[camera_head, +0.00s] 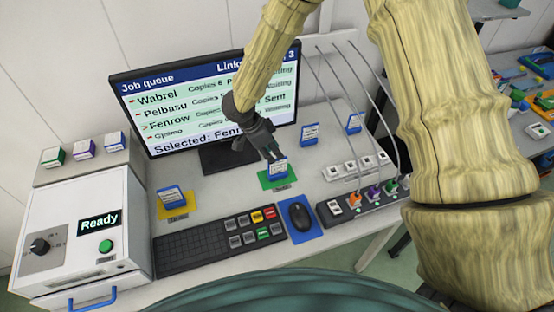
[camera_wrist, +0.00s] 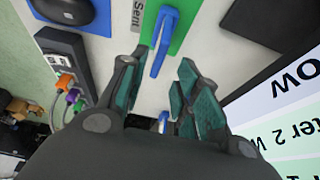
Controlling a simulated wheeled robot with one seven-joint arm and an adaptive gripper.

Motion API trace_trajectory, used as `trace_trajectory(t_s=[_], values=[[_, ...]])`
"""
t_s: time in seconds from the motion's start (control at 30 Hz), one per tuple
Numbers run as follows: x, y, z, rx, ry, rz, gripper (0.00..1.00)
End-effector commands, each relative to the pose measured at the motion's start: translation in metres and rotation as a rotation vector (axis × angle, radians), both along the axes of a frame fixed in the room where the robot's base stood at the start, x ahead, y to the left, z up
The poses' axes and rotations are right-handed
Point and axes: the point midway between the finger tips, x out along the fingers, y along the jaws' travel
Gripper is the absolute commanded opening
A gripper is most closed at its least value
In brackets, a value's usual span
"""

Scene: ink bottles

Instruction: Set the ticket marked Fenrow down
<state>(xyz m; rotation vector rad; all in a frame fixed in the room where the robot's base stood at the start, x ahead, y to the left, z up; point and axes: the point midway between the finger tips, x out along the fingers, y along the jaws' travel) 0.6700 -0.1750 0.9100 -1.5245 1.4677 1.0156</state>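A blue ticket stand with a white card (camera_head: 278,169) stands on the green mat (camera_head: 265,181); its lettering is too small to read, so I cannot tell whether it is Fenrow. The wrist view shows this blue ticket edge-on (camera_wrist: 160,45) at the mat, by the label "Sent". My gripper (camera_head: 270,152) is just above and behind it in the head view. In the wrist view my gripper (camera_wrist: 160,62) has its fingers apart, one on each side of the ticket's near end, with gaps visible. Other blue tickets stand on the yellow mat (camera_head: 172,195) and behind (camera_head: 309,134) (camera_head: 353,122).
The monitor (camera_head: 215,95) stands close behind my gripper and reads "Selected: Fenrow". A keyboard (camera_head: 220,238), a mouse (camera_head: 299,215) on a blue pad and a cable box (camera_head: 365,200) lie in front. A machine (camera_head: 80,235) reads "Ready" at left.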

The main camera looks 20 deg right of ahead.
Motion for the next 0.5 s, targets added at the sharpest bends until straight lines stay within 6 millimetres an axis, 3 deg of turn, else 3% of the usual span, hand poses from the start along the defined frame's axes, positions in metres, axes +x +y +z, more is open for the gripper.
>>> trace_trajectory(t_s=[0.23, 0.5], values=[[0.0, 0.011, 0.026, 0.001, 0.0, -0.001, 0.32], [-0.001, 0.013, 0.032, 0.0, 0.0, 0.0, 0.32]])
